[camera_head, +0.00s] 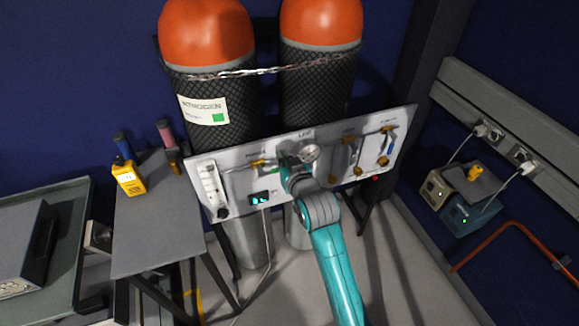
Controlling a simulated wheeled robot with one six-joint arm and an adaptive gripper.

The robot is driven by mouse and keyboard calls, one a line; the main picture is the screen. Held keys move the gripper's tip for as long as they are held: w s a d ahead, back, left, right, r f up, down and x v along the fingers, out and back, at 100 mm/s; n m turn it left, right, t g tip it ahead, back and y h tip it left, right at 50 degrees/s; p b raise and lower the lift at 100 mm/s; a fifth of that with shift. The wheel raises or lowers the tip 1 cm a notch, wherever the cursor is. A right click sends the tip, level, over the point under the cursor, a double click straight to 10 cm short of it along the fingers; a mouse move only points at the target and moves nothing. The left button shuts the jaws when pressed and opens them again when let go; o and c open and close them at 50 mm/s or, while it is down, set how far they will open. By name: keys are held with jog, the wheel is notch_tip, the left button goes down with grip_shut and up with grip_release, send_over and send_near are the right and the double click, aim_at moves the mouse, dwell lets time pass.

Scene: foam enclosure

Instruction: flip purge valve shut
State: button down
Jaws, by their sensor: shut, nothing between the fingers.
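A pale panel (232,208) stands in front of two gas cylinders. A brass valve (258,163) sits on its upper left part, under a small label that may read "PURGE". My gripper (283,162) is shut and empty at the panel, just right of that brass valve. My arm comes up from below and covers part of the panel there. The handle of this valve is mostly hidden by my gripper, so I cannot tell its position or whether they touch.
A pressure gauge (309,152) is right of my gripper. Two more valves (346,158) (386,148) sit on the panel's right side. A flowmeter (210,183) and a small display (260,198) are on the left. A grey side table (150,225) stands left.

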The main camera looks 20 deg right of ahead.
jog(key=shift+f, duration=2)
jog(key=shift+d+f+m, duration=0.1)
jog(key=shift+f+m, duration=0.25)
jog(key=shift+m, duration=0.05)
jog(key=a+f+m+t+y, duration=0.2)
jog(key=f+m, duration=0.6)
jog(key=m, duration=0.5)
jog(key=shift+a+y, duration=0.6)
jog(key=shift+y, duration=0.6)
jog(key=shift+a+f, duration=0.15)
